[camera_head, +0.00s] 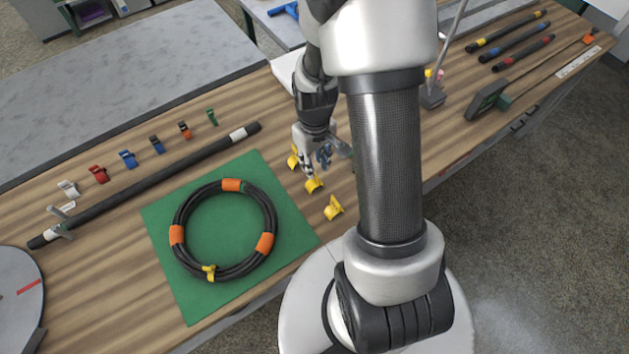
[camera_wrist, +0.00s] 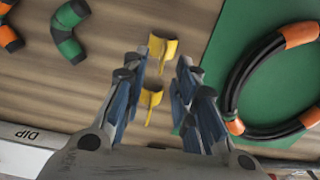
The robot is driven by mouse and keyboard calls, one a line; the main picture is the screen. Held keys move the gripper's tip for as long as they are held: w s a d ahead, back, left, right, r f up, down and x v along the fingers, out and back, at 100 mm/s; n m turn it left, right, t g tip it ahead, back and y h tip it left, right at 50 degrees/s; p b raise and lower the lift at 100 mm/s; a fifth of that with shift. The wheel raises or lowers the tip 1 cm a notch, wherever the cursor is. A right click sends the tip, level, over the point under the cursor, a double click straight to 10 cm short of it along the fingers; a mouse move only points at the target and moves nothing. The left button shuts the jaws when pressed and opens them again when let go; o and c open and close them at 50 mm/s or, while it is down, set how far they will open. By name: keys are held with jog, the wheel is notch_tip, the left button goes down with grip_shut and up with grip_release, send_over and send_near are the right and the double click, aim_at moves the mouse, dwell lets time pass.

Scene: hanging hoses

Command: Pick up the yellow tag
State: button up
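Three loose yellow tags lie in a row on the wooden bench, right of the green mat: a far tag (camera_head: 293,159), a middle tag (camera_head: 313,185) and a near tag (camera_head: 333,208). My gripper (camera_head: 316,165) hangs over this row, beside the middle and far tags. In the wrist view my gripper (camera_wrist: 158,66) is open. One yellow tag (camera_wrist: 162,48) shows ahead between the fingertips and another yellow tag (camera_wrist: 151,98) shows between the fingers. Neither is held. Their height gap to the fingers is hard to tell.
A black hose coil (camera_head: 179,215) with orange bands and a small yellow piece (camera_head: 209,272) lies on the green mat (camera_head: 165,222). A long black rod (camera_head: 150,182) lies behind it, with several coloured clips beyond. Bare wood surrounds the tags.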

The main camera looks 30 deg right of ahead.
aim_at(315, 180)
jog(key=f, duration=0.1)
jog(key=f+b, duration=0.1)
jog(key=f, duration=0.2)
jog(key=shift+s+a+b, duration=0.15)
jog(key=shift+s+b, duration=0.1)
jog(key=shift+b, duration=0.15)
jog(key=shift+f, duration=0.5)
jog(key=shift+r, duration=0.1)
grip_shut()
